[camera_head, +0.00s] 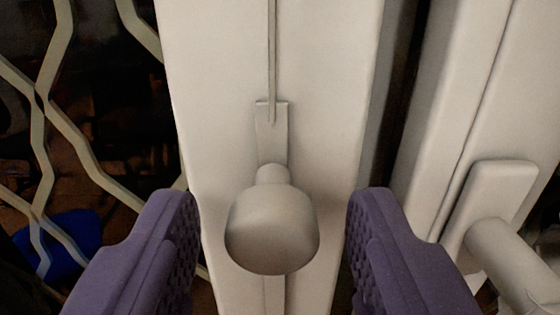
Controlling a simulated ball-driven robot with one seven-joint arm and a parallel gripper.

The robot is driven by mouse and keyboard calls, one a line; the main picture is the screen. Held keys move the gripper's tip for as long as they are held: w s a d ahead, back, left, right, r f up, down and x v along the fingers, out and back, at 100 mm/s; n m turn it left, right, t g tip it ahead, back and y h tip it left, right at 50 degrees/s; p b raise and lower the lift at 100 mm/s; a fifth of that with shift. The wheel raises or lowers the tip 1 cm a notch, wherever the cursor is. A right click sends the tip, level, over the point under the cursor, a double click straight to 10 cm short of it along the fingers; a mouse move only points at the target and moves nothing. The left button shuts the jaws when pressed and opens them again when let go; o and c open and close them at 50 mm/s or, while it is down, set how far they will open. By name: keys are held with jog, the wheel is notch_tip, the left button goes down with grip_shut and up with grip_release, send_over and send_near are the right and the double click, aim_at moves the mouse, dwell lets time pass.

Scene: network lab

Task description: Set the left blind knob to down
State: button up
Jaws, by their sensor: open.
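The blind knob (272,228) is a pale, rounded knob on a short neck, standing out from a cream vertical post in the middle of the view. A small bracket (271,135) sits just above it, with a thin rod or slot (271,60) running up from it. My gripper (272,215) has two purple textured fingers, open, one on each side of the knob. A gap shows between the knob and each finger. Whether this is the left knob cannot be told from this view alone.
A cream handle (505,262) on a plate (495,200) stands at the right, close to my right finger. A lattice grille (40,110) fills the left side, with a dark area and a blue object (65,240) behind it. A dark gap (400,95) runs beside the post.

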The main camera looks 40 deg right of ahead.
jog(key=shift+x, duration=0.95)
grip_shut()
jog(key=shift+f, duration=0.1)
